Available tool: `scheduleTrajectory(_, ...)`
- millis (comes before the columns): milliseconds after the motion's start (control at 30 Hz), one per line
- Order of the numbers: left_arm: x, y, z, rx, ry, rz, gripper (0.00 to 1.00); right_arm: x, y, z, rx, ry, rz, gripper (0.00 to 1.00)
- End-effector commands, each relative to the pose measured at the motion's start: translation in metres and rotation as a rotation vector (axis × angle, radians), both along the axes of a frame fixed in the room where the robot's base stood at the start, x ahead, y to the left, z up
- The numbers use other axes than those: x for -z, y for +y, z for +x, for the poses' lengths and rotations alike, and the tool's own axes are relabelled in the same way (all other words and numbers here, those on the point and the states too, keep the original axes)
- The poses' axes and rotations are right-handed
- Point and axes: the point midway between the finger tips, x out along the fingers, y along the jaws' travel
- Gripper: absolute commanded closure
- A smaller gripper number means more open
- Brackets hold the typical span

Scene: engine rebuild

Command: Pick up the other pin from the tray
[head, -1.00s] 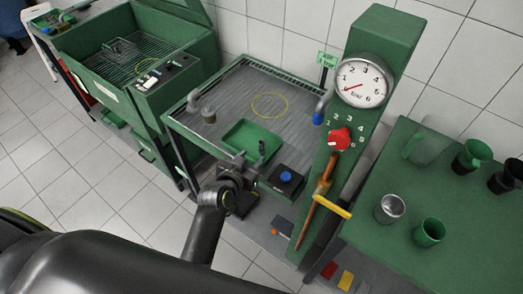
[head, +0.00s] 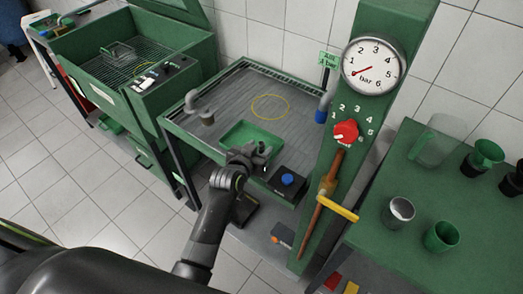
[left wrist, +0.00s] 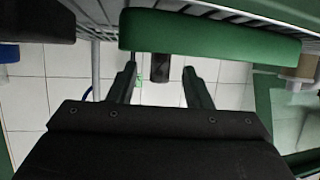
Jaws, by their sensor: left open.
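The green tray (head: 240,131) sits on the grey grated bench, and its green edge (left wrist: 215,36) spans the top of the left wrist view. My left gripper (head: 264,158) is at the tray's near right side. In the left wrist view the gripper (left wrist: 160,82) is open, its two fingers apart. A short dark upright piece, apparently the pin (left wrist: 161,69), shows between the fingers, with a gap on both sides. In the head view my gripper mostly hides the pin. My right gripper is not in view.
A black box with a blue button (head: 287,180) stands just right of the gripper. The green column with the pressure gauge (head: 373,64) rises further right. A yellow ring (head: 270,107) lies on the otherwise mostly clear bench (head: 240,92). Cups (head: 441,236) stand on the right table.

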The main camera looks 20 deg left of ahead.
Motion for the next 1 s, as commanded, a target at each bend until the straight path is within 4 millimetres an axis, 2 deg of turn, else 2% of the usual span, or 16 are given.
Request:
scheduleTrajectory(100, 0.0, 0.0, 0.0, 0.0, 0.0, 0.0, 0.56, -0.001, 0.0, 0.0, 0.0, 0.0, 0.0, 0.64)
scheduleTrajectory(433, 0.0, 0.0, 0.0, 0.0, 0.0, 0.0, 0.99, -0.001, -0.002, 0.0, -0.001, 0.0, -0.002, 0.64)
scheduleTrajectory(767, -0.005, 0.0, 0.0, 0.0, -0.002, 0.0, 1.0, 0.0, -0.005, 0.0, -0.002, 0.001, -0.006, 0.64)
scheduleTrajectory(867, -0.016, 0.0, 0.0, 0.001, -0.005, -0.002, 1.0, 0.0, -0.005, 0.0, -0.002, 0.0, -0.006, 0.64)
scheduleTrajectory(1000, -0.041, 0.0, 0.001, 0.0, -0.007, 0.0, 1.0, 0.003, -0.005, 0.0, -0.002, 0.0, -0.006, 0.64)
